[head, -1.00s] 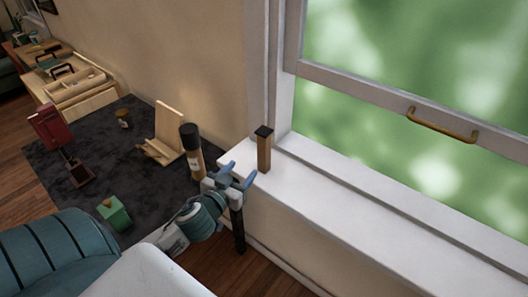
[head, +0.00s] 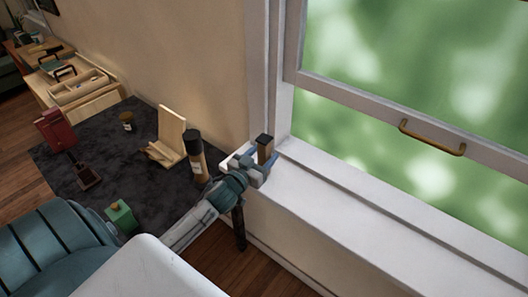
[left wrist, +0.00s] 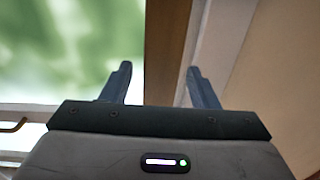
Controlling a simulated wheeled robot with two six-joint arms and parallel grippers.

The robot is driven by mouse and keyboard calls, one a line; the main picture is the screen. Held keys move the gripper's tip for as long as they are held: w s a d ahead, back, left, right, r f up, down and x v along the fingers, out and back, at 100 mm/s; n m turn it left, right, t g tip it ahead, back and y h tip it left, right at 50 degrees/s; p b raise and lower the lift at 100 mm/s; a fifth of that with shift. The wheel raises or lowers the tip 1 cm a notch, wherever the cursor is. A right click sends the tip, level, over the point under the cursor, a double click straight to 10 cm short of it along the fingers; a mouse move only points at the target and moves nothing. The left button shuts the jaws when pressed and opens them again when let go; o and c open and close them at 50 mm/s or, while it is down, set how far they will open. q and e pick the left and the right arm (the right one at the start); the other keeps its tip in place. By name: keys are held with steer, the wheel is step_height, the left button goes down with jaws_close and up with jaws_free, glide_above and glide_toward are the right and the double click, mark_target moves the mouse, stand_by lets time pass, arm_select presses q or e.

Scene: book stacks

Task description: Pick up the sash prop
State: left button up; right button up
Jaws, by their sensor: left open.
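The sash prop (head: 265,146), a short upright wooden post with a black top, stands on the white window sill beside the window frame. My left gripper (head: 257,161) is open at the prop, with its blue fingers at the prop's two sides and its lower part hidden by the gripper. My right gripper is not in view.
The raised window sash with a brass handle (head: 432,138) is at the right. A dark table (head: 85,150) at the left holds a dark bottle (head: 194,150), a wooden stand (head: 170,135), a green box (head: 121,217) and a red item (head: 54,129). The sill (head: 350,220) is clear rightward.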

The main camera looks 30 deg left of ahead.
arm_select(q)
steer(key=shift+w+r+p, duration=0.15)
steer(key=shift+w+p, duration=0.45)
steer(key=shift+w, duration=0.75)
steer(key=shift+f, duration=0.2)
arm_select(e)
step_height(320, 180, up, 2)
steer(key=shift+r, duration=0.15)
arm_select(q)
steer(key=c, duration=1.1)
steer(key=shift+r, duration=0.1)
